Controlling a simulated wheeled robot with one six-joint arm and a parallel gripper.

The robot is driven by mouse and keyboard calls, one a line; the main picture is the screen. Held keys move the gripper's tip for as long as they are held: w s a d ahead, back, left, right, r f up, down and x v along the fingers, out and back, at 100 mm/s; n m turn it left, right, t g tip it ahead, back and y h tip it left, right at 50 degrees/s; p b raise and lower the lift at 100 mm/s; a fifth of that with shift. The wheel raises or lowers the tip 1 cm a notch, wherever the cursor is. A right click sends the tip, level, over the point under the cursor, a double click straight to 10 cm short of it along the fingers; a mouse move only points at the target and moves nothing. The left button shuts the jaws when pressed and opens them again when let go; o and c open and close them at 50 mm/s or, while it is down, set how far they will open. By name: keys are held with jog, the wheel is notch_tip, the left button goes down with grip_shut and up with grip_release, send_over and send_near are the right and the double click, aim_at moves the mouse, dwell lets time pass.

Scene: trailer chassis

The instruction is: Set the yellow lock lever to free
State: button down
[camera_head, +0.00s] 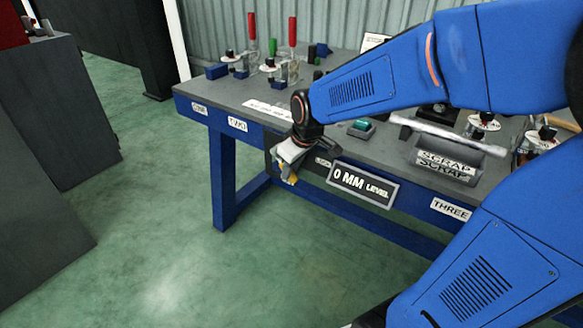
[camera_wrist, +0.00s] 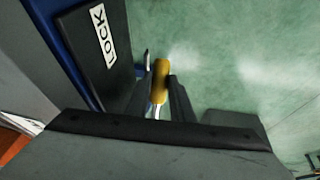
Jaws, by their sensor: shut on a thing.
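The yellow lock lever (camera_wrist: 160,76) is between the two dark fingers of my gripper (camera_wrist: 161,92) in the wrist view. The fingers are shut on its yellow grip, and a bit of bright shaft shows below it. A white label reading LOCK (camera_wrist: 103,36) is on the dark panel left of the lever. In the head view my gripper (camera_head: 288,172) is at the front edge of the blue bench, left of the 0 MM LEVEL sign. Only a small yellow piece of the lever shows there, and my gripper hides most of it.
The bench (camera_head: 232,104) carries red- and green-handled clamps (camera_head: 272,47), a teal button (camera_head: 361,125) and a SCRAP bin (camera_head: 447,167). The 0 MM LEVEL sign (camera_head: 363,184) hangs close to the right of my gripper. The green floor (camera_head: 190,265) in front is clear.

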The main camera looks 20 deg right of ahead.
dwell(0.3)
jog(key=c, duration=1.8)
grip_release()
jog(key=shift+r, duration=0.1)
jog(key=v, duration=1.7)
